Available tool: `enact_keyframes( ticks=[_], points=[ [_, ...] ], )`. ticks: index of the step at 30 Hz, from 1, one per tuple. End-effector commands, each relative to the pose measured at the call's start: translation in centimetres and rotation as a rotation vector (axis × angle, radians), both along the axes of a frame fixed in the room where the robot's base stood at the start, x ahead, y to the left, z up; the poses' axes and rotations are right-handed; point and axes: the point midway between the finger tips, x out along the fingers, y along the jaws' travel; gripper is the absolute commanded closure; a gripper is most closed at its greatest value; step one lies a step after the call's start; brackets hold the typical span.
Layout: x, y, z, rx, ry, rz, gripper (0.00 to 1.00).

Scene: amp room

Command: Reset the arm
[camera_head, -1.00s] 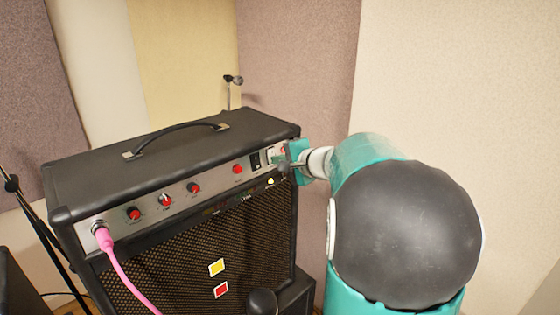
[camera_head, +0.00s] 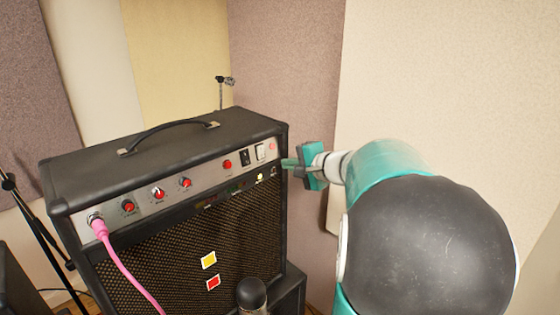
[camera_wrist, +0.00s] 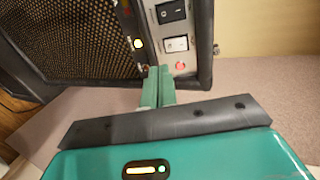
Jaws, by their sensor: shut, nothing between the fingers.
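My gripper (camera_head: 290,163) is at the right end of the amplifier's control panel, in front of the amp's right edge. In the wrist view its two green fingers (camera_wrist: 157,88) are together with nothing between them. The black amplifier (camera_head: 150,145) stands upright with a panel of red knobs. A black rocker switch (camera_wrist: 171,12) and a white rocker switch (camera_wrist: 176,44) sit beside a round red light (camera_wrist: 180,66), just beyond my fingertips. I cannot tell whether the fingertips touch the panel.
A pink cable (camera_head: 118,262) is plugged into the panel's left end. A black microphone (camera_head: 251,294) stands in front of the amp. A dark stand (camera_head: 38,222) is at the left.

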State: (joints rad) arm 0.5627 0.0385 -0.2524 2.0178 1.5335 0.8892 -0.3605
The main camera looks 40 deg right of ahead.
Motion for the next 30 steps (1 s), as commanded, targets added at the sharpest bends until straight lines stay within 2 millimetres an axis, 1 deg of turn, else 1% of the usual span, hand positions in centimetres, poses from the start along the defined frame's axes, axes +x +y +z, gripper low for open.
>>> enact_keyframes(
  ticks=[3,6,9,13,17,20,23,26,27,29,30],
  points=[
    [-2.3,-0.4,0.1,0.001,0.001,-0.002,1.00],
    [-3.8,-0.6,0.2,0.001,0.001,-0.002,1.00],
    [-4.8,-0.7,0.2,0.002,0.003,0.000,1.00],
    [-5.4,-0.8,0.2,0.003,0.003,0.000,1.00],
    [-5.5,-0.8,0.2,0.002,0.002,0.000,1.00],
    [-5.5,-0.3,0.2,-0.002,0.007,0.011,1.00],
    [-5.5,2.2,0.1,-0.029,0.035,0.070,1.00],
    [-5.9,7.3,-0.3,-0.092,0.097,0.193,1.00],
    [-6.3,9.9,-0.6,-0.131,0.132,0.258,1.00],
    [-7.4,13.9,-1.3,-0.204,0.187,0.361,1.00],
    [-8.3,16.3,-1.8,-0.261,0.223,0.429,1.00]
  ],
)
